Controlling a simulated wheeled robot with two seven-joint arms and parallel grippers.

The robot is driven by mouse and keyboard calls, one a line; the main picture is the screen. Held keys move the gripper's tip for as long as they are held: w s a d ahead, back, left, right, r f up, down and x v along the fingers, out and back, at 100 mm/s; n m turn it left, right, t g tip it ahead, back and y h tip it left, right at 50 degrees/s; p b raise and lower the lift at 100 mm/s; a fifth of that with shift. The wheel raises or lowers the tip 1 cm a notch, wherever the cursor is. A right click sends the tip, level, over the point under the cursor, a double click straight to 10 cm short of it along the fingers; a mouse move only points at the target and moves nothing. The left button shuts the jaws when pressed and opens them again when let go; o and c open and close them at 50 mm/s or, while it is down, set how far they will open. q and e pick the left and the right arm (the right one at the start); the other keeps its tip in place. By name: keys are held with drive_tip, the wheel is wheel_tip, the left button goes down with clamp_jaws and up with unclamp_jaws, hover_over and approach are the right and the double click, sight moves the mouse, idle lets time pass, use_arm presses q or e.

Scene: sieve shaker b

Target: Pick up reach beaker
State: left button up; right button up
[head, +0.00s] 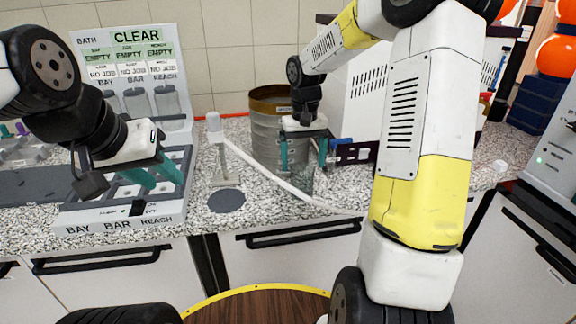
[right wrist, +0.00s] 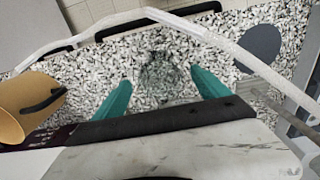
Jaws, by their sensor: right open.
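A clear, see-through beaker (head: 302,182) stands on the speckled counter below my right gripper. It is faint against the speckle, and its outline is hard to make out. In the right wrist view the beaker (right wrist: 163,76) shows as a darker glassy round between the fingertips. My right gripper (head: 304,162) is open, pointing down, with one teal finger on each side of the beaker and a visible gap to each. The right wrist view also shows these fingers (right wrist: 160,80) apart. My left gripper (head: 163,180) is open and empty above the tray labelled BAY, BAR, REACH (head: 125,217).
A metal sieve cylinder (head: 268,136) stands just behind my right gripper. A pale curved tube (head: 262,168) runs in front of it from a white post (head: 214,130). A grey disc (head: 226,201) lies on the counter. A status board (head: 137,37) reads CLEAR.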

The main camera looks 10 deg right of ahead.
sight(302, 180)
drive_tip(key=f, duration=0.5)
drive_tip(key=w+f, duration=0.1)
drive_tip(key=f, duration=0.2)
drive_tip(key=shift+d+f, duration=0.1)
drive_tip(key=c, duration=1.5)
